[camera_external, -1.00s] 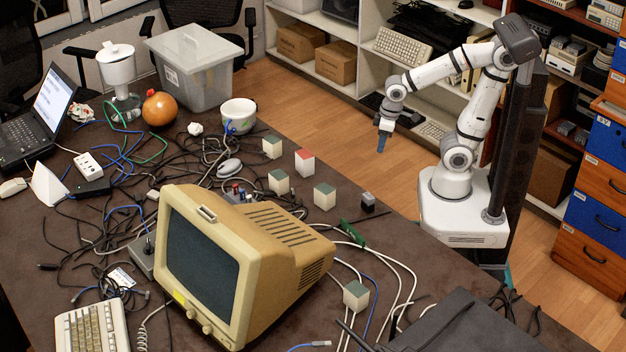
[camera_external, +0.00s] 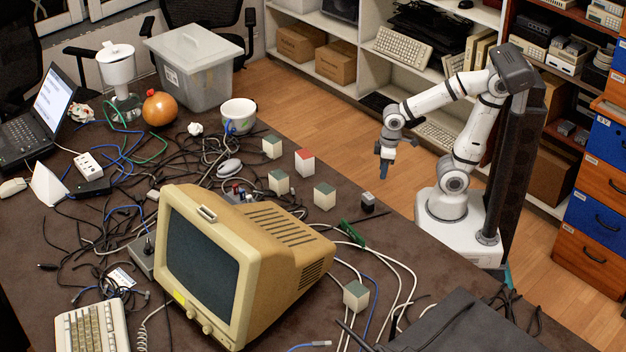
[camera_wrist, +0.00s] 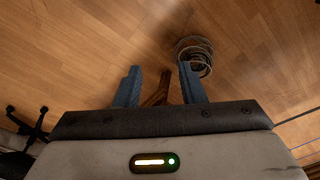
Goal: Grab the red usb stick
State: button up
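Small red and blue pieces (camera_external: 237,190) stand up from a grey box behind the beige monitor in the external view. One may be the red usb stick, but they are too small to tell. My gripper (camera_external: 384,171) hangs pointing down beyond the table's right edge, well to the right of these pieces. No usb stick shows in the wrist view.
Cubes with green tops (camera_external: 325,196) and one with a red top (camera_external: 305,162) stand on the table (camera_external: 400,262). The beige monitor (camera_external: 240,262) and tangled cables take up much of it. In the wrist view, a coiled cable (camera_wrist: 195,50) lies on the wooden floor.

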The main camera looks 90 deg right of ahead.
jog(key=shift+c, duration=0.2)
jog(key=c, duration=0.3)
jog(key=shift+r, duration=0.1)
